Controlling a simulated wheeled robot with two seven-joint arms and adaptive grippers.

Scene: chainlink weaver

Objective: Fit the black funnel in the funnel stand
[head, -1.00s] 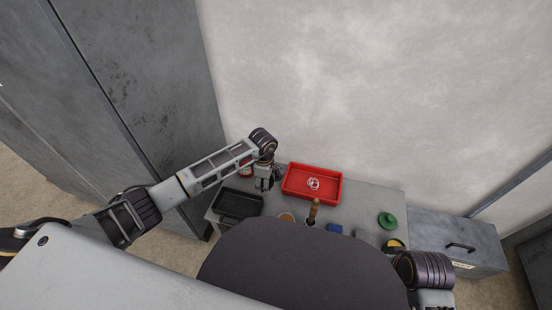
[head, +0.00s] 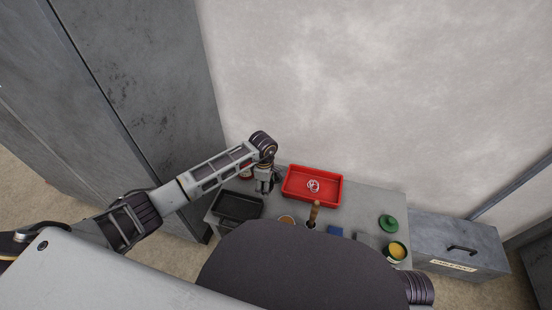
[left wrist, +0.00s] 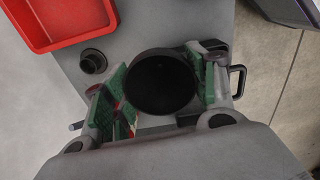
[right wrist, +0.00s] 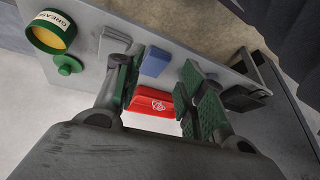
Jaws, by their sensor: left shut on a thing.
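The black funnel (left wrist: 160,82) shows as a round dark mouth between the green pads of my left gripper (left wrist: 158,92), which is shut on it. In the head view my left gripper (head: 265,186) is over the table's back left part; the funnel is hard to make out there. A small black round piece with a hole (left wrist: 93,62) stands apart from the funnel, towards the red tray; it may be the funnel stand, but I cannot be sure. My right gripper (right wrist: 160,72) is open and empty in its wrist view.
A red tray (head: 336,203) lies right of my left gripper, a black tray (head: 262,206) left of it. A red object (left wrist: 122,118) is partly hidden behind a finger.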

